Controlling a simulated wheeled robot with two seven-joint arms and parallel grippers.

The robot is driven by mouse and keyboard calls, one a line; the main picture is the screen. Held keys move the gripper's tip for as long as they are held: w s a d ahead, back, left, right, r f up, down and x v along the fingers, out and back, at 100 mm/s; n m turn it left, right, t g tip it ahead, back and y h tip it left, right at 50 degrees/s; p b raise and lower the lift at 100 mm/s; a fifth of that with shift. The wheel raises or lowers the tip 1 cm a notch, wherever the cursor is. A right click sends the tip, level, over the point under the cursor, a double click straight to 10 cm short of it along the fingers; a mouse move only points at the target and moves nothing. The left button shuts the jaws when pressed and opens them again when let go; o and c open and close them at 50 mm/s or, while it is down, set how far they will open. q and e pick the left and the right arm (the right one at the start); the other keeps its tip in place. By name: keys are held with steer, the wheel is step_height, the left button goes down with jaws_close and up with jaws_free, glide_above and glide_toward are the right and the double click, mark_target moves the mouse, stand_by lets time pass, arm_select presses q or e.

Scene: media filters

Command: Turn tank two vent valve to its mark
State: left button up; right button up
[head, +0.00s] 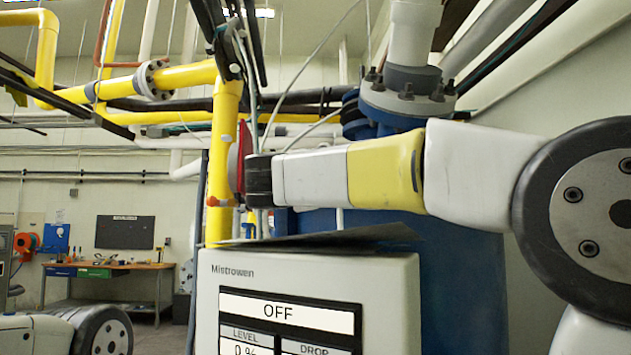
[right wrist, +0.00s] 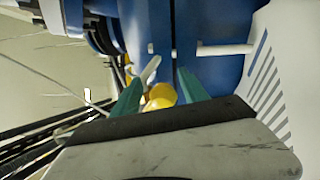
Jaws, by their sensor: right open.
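My right arm reaches in from the right in the head view, and its dark gripper (head: 257,180) is beside a thin red disc or wheel (head: 240,155) seen nearly edge-on in front of a yellow pipe. A small orange knob (head: 212,201) shows just left of it. In the right wrist view my right gripper (right wrist: 158,94) is open, its two green fingers apart. A rounded yellow part (right wrist: 161,95) and a pale rod (right wrist: 150,72) show between or beyond them; contact cannot be told. No tank label or valve mark is readable. My left gripper is out of view.
A blue tank (head: 460,270) with a bolted flange (head: 405,95) stands behind my right arm. A grey panel (head: 400,285) reading OFF and level 0 % stands close in front. Pipes and cables crowd the upper left. A workbench (head: 115,268) is far back left.

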steer(key=v, duration=0.7)
